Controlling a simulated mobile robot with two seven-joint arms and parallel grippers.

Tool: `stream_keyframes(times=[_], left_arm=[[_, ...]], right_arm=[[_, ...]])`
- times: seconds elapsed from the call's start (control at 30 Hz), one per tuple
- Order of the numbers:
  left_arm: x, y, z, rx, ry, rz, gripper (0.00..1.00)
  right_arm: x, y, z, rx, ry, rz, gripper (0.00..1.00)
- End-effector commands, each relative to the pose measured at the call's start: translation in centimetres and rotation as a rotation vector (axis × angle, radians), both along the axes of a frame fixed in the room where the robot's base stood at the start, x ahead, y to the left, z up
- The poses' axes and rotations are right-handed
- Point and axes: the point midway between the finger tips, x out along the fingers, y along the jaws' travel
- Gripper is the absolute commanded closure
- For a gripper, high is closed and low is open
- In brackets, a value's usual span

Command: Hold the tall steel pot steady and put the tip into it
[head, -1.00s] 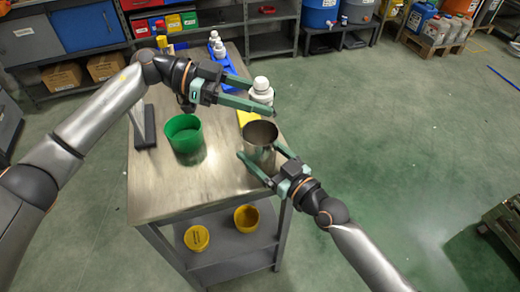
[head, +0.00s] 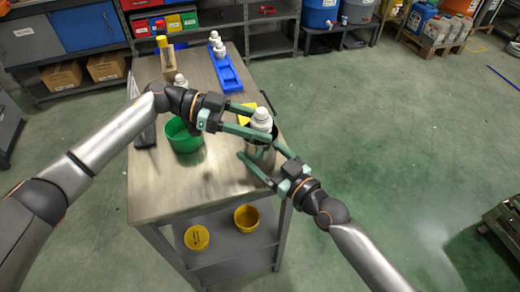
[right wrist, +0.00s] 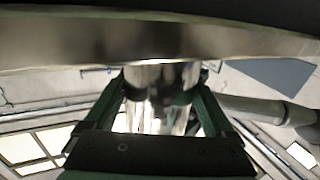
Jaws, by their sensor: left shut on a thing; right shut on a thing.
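The tall steel pot (head: 262,158) stands at the right edge of the steel table. My right gripper (head: 259,150) is shut on it, one finger on each side. In the right wrist view the shiny pot (right wrist: 162,98) sits between the fingers of my right gripper (right wrist: 161,82). The white tip (head: 262,117) is upright at the pot's mouth, between the fingers of my left gripper (head: 271,128), which is shut on it. The tip's lower end is hidden by the fingers and rim, so I cannot tell how deep it sits.
A green pot (head: 186,136) stands left of the steel pot, partly under my left gripper. A blue tray (head: 229,76) with white bottles is at the back. A white-topped thing (head: 181,81) and a yellow piece (head: 246,108) are nearby. The front of the table (head: 175,192) is clear.

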Motion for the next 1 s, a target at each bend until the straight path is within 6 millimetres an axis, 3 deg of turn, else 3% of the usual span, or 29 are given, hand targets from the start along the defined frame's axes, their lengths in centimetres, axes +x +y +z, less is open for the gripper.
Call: stream_keyframes(times=[0.3,0.53,0.57,0.83,1.0], left_arm=[[-0.1,0.1,-2.0,0.008,0.004,0.001,1.0],[0.0,0.2,-2.4,0.011,0.007,0.003,1.0],[0.0,0.2,-2.4,0.011,0.008,0.003,0.45],[0.0,0.2,-2.4,0.011,0.008,0.005,0.14],[-0.1,0.3,-2.4,0.012,0.007,0.0,0.12]], right_arm=[[0.0,0.0,0.0,0.0,-0.001,0.001,0.69],[-0.1,0.1,0.1,0.001,-0.003,0.003,0.7],[-0.1,0.1,0.1,0.001,-0.003,0.003,0.7],[-0.1,0.2,0.2,0.003,-0.005,0.004,0.69],[-0.1,0.2,0.1,0.004,-0.003,0.003,0.69]])
